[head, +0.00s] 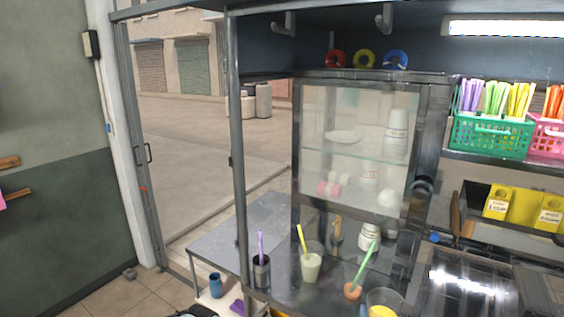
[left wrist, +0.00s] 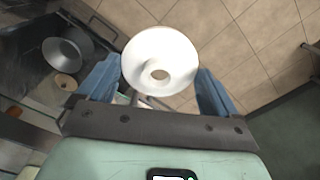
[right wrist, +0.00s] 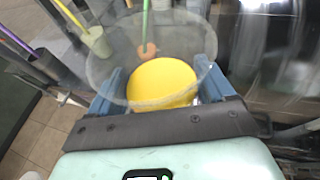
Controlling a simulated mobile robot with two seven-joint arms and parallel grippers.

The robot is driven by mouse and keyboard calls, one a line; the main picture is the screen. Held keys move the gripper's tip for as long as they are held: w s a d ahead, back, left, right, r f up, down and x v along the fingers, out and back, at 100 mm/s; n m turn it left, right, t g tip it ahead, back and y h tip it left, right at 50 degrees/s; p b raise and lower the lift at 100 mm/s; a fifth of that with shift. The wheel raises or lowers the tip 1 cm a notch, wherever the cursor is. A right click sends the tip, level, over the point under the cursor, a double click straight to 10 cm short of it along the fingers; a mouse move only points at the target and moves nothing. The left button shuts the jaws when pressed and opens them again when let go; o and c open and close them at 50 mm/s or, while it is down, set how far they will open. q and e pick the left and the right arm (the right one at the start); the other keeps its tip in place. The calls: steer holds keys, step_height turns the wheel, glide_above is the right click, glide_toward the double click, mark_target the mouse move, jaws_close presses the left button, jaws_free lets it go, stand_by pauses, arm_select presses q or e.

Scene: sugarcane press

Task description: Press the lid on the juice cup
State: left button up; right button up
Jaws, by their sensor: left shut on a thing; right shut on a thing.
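The juice cup (right wrist: 107,62), clear and wide-rimmed with yellow juice (right wrist: 162,82) in it, is between the fingers of my right gripper (right wrist: 157,80), which is shut on it. The cup also shows at the bottom edge of the head view (head: 383,300), cut off by the frame. My left gripper (left wrist: 158,68) is shut on a white round lid (left wrist: 150,45) with a small hole in its middle. The floor lies behind the lid. The left gripper and lid cannot be made out in the head view. The lid is apart from the cup.
On the metal counter stand a dark cup with a purple straw (head: 261,270), a pale green drink with a yellow straw (head: 311,266) and a green straw in an orange piece (head: 352,291). A glass cabinet (head: 345,190) stands behind them. A green straw basket (head: 490,136) sits at right.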

steer(key=s+a+f, duration=0.1)
steer(key=a+f, duration=0.5)
steer(key=f, duration=0.3)
steer(key=shift+s+f+m+h, duration=0.15)
steer(key=shift+s+m+h, duration=0.15)
steer(key=shift+m+h, duration=0.1)
steer(key=a+f+n+y, duration=0.8)
steer(key=a+f, duration=0.3)
steer(key=a, duration=0.2)
steer(key=shift+a+f+g+y, duration=0.3)
steer(key=shift+g+y, duration=0.1)
steer(key=shift+y, duration=0.3)
arm_select(q)
steer(key=w+d+r+m, duration=0.1)
steer(key=d+r+m, duration=0.2)
steer(key=d+r, duration=0.3)
steer(key=w+d+r+m, duration=0.1)
steer(key=d+r+m, duration=0.2)
steer(key=d, duration=1.2)
step_height(320, 180, up, 3)
steer(key=shift+r+m, duration=0.1)
steer(key=shift+m, duration=0.2)
